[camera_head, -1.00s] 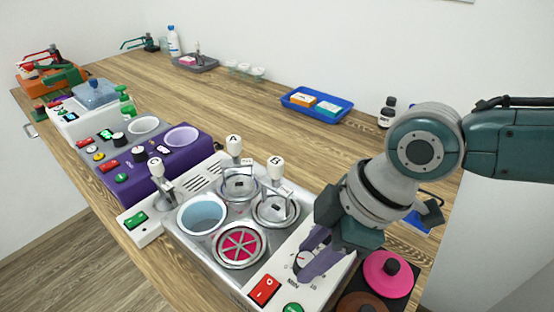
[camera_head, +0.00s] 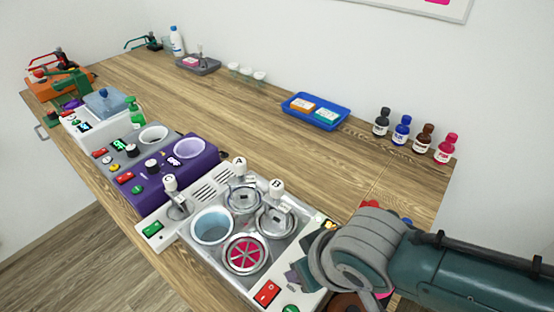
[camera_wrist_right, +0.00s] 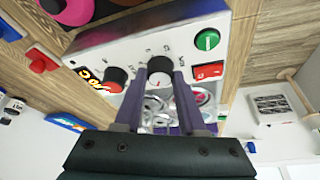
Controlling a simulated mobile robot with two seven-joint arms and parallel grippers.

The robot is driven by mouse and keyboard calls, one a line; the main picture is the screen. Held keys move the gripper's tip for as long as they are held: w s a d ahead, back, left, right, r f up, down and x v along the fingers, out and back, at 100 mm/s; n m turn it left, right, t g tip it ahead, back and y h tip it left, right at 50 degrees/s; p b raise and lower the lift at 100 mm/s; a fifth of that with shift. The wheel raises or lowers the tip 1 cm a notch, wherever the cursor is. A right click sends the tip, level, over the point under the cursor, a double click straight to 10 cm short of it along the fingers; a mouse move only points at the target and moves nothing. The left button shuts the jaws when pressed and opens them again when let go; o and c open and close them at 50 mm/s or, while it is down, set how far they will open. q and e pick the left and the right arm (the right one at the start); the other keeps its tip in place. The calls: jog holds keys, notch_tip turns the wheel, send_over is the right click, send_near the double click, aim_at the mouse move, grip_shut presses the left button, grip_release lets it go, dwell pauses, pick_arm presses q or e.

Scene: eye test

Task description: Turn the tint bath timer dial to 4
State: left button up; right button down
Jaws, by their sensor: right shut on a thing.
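The tint bath (camera_head: 184,243) is the white and grey unit at the front of the table, with several wells and lever handles marked A, B and C. My right gripper (camera_wrist_right: 161,78) is shut on this dial, one purple finger on each side. In the head view the gripper (camera_head: 302,274) and wrist cover the dial. My left gripper is not in view.
Beside the held dial are another dial (camera_wrist_right: 115,78), a green switch (camera_wrist_right: 207,40) and a red switch (camera_wrist_right: 208,72). A purple unit (camera_head: 185,172) stands left of the bath. A blue tray (camera_head: 318,123) and several bottles (camera_head: 401,130) stand behind; the mid-table is clear.

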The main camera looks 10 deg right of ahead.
jog(key=m, duration=0.1)
jog(key=m+h, duration=0.1)
jog(key=shift+a+m, duration=0.25)
jog(key=shift+m, duration=0.15)
jog(key=shift+m+h, duration=0.6)
jog(key=shift+m, duration=0.9)
jog(key=shift+b, duration=0.3)
jog(key=shift+c, duration=2.4)
grip_release()
jog(key=shift+d, duration=0.1)
jog(key=p+v, duration=0.4)
jog(key=v, duration=0.6)
